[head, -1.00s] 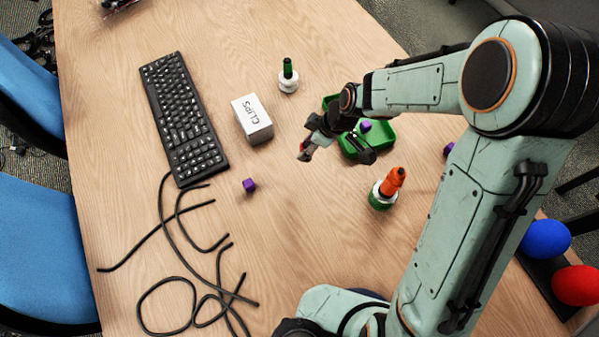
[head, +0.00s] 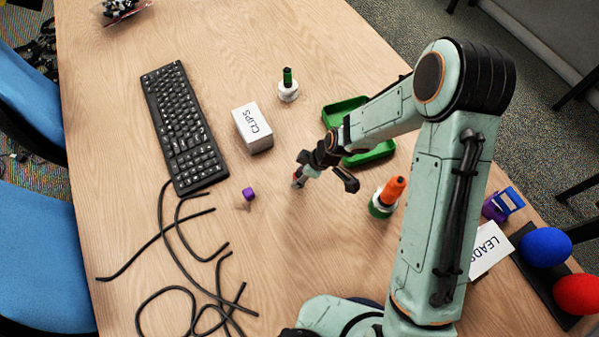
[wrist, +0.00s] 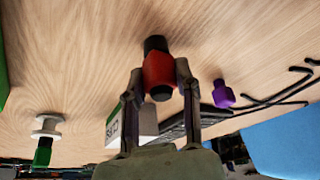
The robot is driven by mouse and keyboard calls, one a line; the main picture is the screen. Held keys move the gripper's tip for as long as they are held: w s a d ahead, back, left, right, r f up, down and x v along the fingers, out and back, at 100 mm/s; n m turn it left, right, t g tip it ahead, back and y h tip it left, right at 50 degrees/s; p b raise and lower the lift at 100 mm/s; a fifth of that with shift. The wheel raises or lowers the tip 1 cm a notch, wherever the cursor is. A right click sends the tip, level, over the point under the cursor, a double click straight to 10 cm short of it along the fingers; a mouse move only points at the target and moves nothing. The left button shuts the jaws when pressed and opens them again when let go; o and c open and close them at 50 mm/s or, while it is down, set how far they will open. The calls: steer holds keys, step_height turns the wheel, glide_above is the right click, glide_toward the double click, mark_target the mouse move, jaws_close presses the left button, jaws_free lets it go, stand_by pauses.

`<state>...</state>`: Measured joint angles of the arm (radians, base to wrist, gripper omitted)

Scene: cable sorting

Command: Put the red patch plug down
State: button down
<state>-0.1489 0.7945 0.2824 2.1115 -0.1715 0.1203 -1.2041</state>
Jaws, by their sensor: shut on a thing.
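The red patch plug (wrist: 159,75) is a red body with black ends. My gripper (wrist: 160,84) is shut on it, with one finger on each side. In the head view a little red of the plug (head: 297,181) shows at the tip of my gripper (head: 301,174), over the open table between the purple plug and the orange-topped spool. The rest of the plug is hidden there by my fingers. I cannot tell whether it touches the table.
A small purple plug (head: 249,194) lies left of my gripper. The CLIPS box (head: 252,128), green tray (head: 372,155), orange-topped spool (head: 386,197) and green-topped spool (head: 288,88) stand around. Black cables (head: 165,235) lie front left. A LEADS card (head: 488,250) is at right.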

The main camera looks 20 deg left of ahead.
steer(key=c, duration=0.8)
jaws_free()
steer(key=v, duration=1.2)
steer(key=s+d+r+m+h, duration=0.3)
steer(key=s+d+r+m, duration=0.8)
steer(key=s+d+m, duration=0.3)
steer(key=s+m, duration=0.2)
steer(key=shift+s+d+r+m+h, duration=0.15)
steer(key=shift+s+r+m+h, duration=0.1)
steer(key=shift+s+m+h, duration=0.15)
